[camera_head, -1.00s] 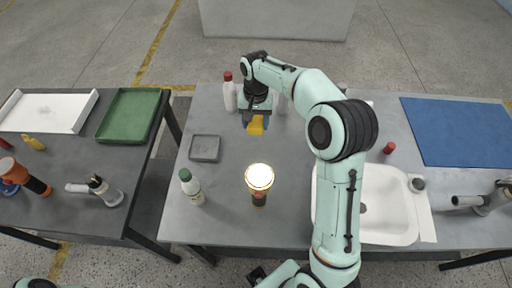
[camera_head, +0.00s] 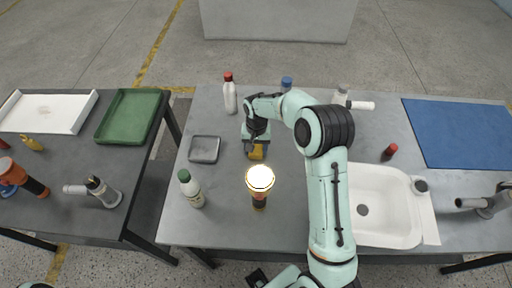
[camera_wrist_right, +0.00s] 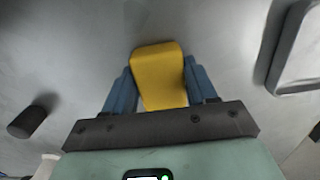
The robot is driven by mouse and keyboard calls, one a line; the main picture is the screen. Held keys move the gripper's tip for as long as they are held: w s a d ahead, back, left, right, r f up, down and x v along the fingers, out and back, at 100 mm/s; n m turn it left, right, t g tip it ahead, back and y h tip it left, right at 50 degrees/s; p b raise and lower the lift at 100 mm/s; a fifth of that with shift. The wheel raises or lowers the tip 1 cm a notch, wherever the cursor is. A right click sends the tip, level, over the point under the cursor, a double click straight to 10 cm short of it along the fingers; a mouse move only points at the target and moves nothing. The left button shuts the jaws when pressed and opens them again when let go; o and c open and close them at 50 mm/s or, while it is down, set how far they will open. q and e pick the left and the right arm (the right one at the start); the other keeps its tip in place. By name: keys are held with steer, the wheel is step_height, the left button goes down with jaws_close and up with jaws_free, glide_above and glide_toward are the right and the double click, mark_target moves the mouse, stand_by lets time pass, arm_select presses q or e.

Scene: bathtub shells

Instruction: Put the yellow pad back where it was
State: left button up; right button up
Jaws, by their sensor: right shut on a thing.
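The yellow pad (camera_head: 257,153) is between the jaws of my right gripper (camera_head: 256,148), over the left-middle part of the grey table (camera_head: 225,225). In the right wrist view the pad (camera_wrist_right: 160,75) sits between the two blue fingers of the gripper (camera_wrist_right: 160,90), which is shut on it. The gripper points down; whether the pad touches the tabletop I cannot tell. My left gripper is not in view.
A small grey tray (camera_head: 204,149) lies left of the pad. A lit torch (camera_head: 260,185) stands in front of it. A green-capped bottle (camera_head: 191,188) stands front left, a red-capped bottle (camera_head: 229,95) behind. A white basin (camera_head: 385,240) is to the right.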

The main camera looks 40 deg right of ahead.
steer(key=o, duration=0.9)
steer(key=shift+f, duration=0.15)
steer(key=o, duration=0.4)
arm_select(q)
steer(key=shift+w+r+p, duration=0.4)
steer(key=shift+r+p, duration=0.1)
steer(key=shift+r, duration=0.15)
arm_select(e)
step_height(320, 180, up, 12)
steer(key=shift+w+d+r, duration=0.15)
steer(key=shift+d+r, duration=0.05)
steer(key=shift+r, duration=0.05)
